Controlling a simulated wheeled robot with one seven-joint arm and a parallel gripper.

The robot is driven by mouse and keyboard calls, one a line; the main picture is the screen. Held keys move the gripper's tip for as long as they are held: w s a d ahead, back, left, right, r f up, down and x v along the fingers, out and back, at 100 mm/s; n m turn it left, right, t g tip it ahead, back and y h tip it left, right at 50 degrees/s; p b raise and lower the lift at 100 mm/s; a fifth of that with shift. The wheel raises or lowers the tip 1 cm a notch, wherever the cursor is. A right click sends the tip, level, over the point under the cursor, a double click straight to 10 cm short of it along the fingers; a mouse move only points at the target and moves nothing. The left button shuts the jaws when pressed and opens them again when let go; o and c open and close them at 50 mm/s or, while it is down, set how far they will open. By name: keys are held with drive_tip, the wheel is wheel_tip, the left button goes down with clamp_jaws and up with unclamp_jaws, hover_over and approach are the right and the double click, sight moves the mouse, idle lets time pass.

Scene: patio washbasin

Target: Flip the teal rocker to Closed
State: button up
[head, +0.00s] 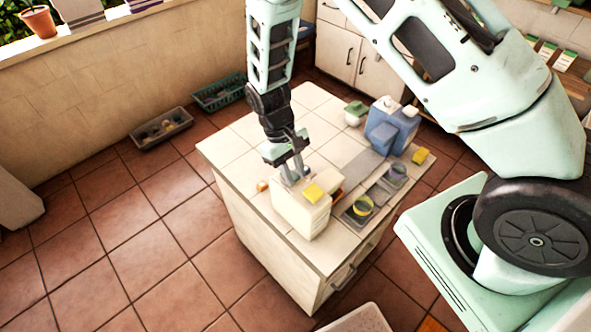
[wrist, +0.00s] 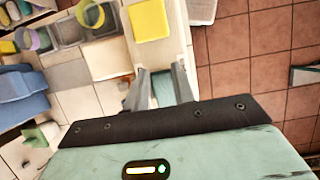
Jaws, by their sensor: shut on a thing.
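The teal rocker (wrist: 162,88) shows as a small teal patch between my two grey fingers in the wrist view, on top of a cream box (wrist: 166,52). My gripper (wrist: 160,76) points down at the box's top and is shut on the rocker. In the head view my gripper (head: 293,176) is at the far left end of the cream box (head: 297,212) on the tiled counter. The fingers hide the rocker there, and I cannot read any position marking or tell which way it is tilted.
The counter's left is clear.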

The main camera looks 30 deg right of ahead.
drive_tip(key=shift+w+g, duration=0.1)
drive_tip(key=shift+g, duration=0.2)
drive_tip(key=o, duration=1)
drive_tip(key=b+v, duration=0.5)
drive_tip(key=v, duration=1.2)
drive_tip(key=shift+a+r, duration=0.2)
drive_tip(key=shift+r, duration=0.1)
